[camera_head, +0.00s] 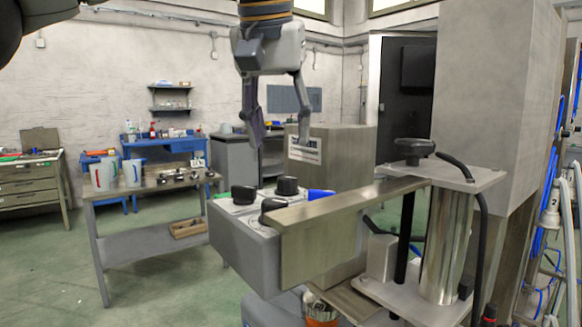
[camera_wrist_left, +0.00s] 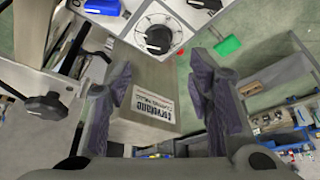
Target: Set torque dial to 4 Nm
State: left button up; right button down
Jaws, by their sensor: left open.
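A grey control box (camera_head: 240,238) carries several black knobs on its top: a left one (camera_head: 243,194), a back one (camera_head: 287,186) and a front one (camera_head: 271,207). In the left wrist view, one dial (camera_wrist_left: 158,34) shows a black knob in a white ring with scale marks. The numbers are too small to read, and I cannot tell which knob is the torque dial. My left gripper (camera_head: 285,127) hangs above and behind the box, fingers apart and empty. Its fingers also frame the left wrist view (camera_wrist_left: 168,98). My right gripper is out of view.
A steel bar (camera_head: 345,205) runs from the box to a clamp with a black handwheel (camera_head: 414,148). A blue part (camera_head: 318,194) sits beside the knobs. A labelled metal block (camera_head: 335,150) stands behind. A bench with jugs (camera_head: 104,174) is at left.

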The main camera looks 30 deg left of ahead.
aim_at(287, 177)
pick_arm(q)
jog(key=x, duration=0.8)
jog(key=shift+w+d+b, duration=0.1)
jog(key=shift+w+b, duration=0.1)
jog(key=shift+b, duration=0.1)
grip_shut()
